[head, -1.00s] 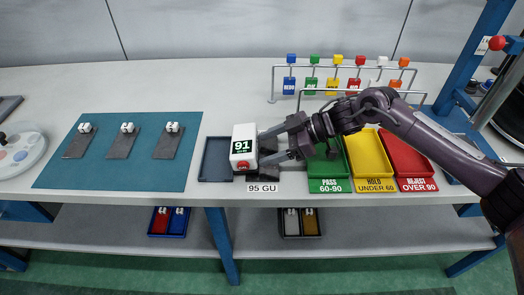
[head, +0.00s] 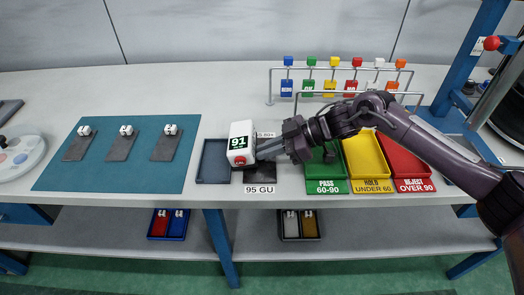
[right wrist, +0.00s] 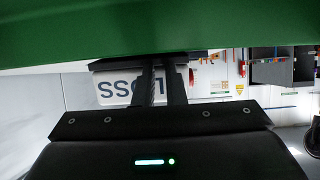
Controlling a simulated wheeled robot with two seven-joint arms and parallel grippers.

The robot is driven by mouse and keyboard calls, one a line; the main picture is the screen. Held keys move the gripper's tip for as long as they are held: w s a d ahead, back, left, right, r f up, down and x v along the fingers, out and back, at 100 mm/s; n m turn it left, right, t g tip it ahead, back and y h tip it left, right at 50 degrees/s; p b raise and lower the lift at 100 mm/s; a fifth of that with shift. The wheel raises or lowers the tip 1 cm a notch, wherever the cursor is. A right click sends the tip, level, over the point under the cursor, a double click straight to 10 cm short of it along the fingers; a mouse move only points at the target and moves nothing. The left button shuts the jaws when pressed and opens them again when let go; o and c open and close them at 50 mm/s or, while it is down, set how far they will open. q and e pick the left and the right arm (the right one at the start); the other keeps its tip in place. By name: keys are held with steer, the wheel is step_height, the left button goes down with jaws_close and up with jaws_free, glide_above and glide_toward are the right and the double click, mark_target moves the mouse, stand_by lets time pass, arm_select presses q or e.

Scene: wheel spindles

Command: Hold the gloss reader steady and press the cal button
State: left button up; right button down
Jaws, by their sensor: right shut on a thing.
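The gloss reader (head: 241,134) is a white box with a green-on-dark display reading 91 and a red button (head: 239,160) on its front. It looks slightly tilted, beside a dark tile (head: 262,172) behind the 95 GU label; I cannot tell if it rests on anything. My right gripper (head: 258,150) reaches it from the right, its fingers close together and shut on the reader's right side. In the right wrist view the dark fingers (right wrist: 157,86) stand before a white lettered surface, the gloss reader (right wrist: 110,88); the exact grip is hidden. My left gripper is not in view.
A slate tray (head: 202,172) lies left of the reader. Green (head: 333,186), yellow (head: 373,185) and red (head: 415,184) bins stand right, under my arm. A teal mat (head: 95,180) with three dark plates is at left. A rack (head: 300,69) with coloured tags stands behind.

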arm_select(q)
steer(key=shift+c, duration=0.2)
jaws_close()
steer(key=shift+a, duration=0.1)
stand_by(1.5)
